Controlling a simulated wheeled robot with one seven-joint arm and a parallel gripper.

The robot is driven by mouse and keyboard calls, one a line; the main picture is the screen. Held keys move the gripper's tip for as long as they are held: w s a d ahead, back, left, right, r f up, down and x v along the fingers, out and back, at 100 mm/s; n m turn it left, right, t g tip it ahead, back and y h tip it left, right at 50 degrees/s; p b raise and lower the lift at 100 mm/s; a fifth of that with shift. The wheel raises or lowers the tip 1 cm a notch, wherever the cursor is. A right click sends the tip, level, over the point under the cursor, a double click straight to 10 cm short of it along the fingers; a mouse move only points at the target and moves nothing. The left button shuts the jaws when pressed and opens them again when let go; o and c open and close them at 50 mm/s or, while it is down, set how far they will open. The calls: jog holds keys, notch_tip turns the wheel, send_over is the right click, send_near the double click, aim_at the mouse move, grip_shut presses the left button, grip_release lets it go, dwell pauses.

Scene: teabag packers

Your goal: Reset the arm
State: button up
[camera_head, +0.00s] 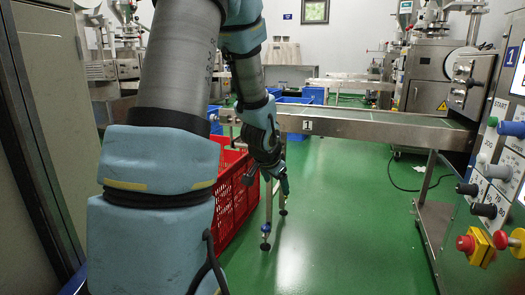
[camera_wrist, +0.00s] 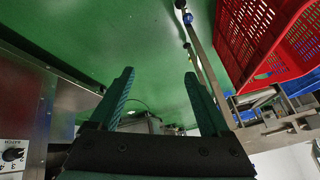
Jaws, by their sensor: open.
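My arm with blue-grey padding fills the left and middle of the head view. My gripper (camera_head: 268,180) hangs at the arm's end, above the green floor and beside a red crate. In the wrist view my gripper (camera_wrist: 160,95) shows two dark green fingers spread wide apart. Nothing is between the fingers. The fingers touch nothing that I can see.
A red crate (camera_head: 232,192) stands just left of my gripper. A conveyor (camera_head: 375,126) runs behind it. A control panel (camera_head: 495,190) with knobs and a red button is at the right. The green floor (camera_head: 335,215) in the middle is clear.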

jog(key=s+a+r+n+g+y+p, duration=0.15)
jog(key=s+a+n, duration=0.3)
jog(key=s, duration=0.45)
jog(key=s+a+r+n+g+y, duration=0.1)
jog(key=s+a+r+n+g, duration=0.2)
jog(key=s+a, duration=0.45)
notch_tip(320, 180, up, 36)
jog(key=s+d+p, duration=0.1)
jog(key=p, duration=3.6)
jog(key=shift+s+d+r+p, duration=0.15)
jog(key=shift+s+d+p, duration=0.1)
jog(key=shift+p, duration=0.1)
jog(key=shift+n, duration=0.25)
